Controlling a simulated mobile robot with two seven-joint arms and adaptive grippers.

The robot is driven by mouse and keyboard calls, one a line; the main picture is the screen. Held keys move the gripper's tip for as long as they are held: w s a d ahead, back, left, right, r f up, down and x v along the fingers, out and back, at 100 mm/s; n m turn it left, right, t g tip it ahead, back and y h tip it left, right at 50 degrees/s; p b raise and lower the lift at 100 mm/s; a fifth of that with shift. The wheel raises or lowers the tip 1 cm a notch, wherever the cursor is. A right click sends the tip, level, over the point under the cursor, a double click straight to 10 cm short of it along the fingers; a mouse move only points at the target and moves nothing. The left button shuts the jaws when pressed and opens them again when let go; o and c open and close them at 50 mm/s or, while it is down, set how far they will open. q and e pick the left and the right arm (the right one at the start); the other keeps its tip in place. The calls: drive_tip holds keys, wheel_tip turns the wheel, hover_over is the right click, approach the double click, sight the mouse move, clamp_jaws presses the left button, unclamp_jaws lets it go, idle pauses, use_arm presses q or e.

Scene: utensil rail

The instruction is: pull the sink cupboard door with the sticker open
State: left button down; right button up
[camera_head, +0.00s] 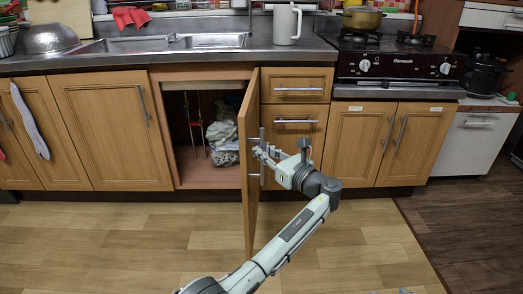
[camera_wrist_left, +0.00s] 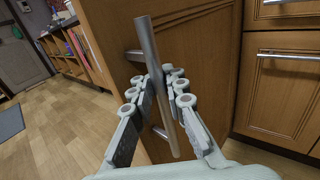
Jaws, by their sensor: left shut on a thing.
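The sink cupboard door (camera_head: 249,180) stands swung out, edge-on to the head view, well away from its opening. It also shows as a brown panel in the left wrist view (camera_wrist_left: 205,60). Its metal bar handle (camera_wrist_left: 150,50) runs between the fingers of my left gripper (camera_wrist_left: 163,95), which is shut on it. In the head view my left gripper (camera_head: 264,154) is at the right face of the door. I cannot make out a sticker on this door.
The open cupboard (camera_head: 205,175) holds a bundle of bags (camera_head: 223,135). Drawers (camera_head: 295,130) stand close to the right of the door. Two doors under the stove (camera_head: 400,65) carry small white labels. The wooden floor (camera_head: 130,240) in front is clear.

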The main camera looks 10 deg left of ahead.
use_arm(q)
drive_tip(key=shift+s+d+f, duration=0.1)
drive_tip(key=shift+s+f, duration=0.15)
drive_tip(key=shift+f, duration=0.1)
drive_tip(key=c, duration=1.9)
unclamp_jaws()
drive_tip(key=shift+o, duration=0.7)
drive_tip(key=shift+r, duration=0.2)
drive_tip(key=v, duration=1.2)
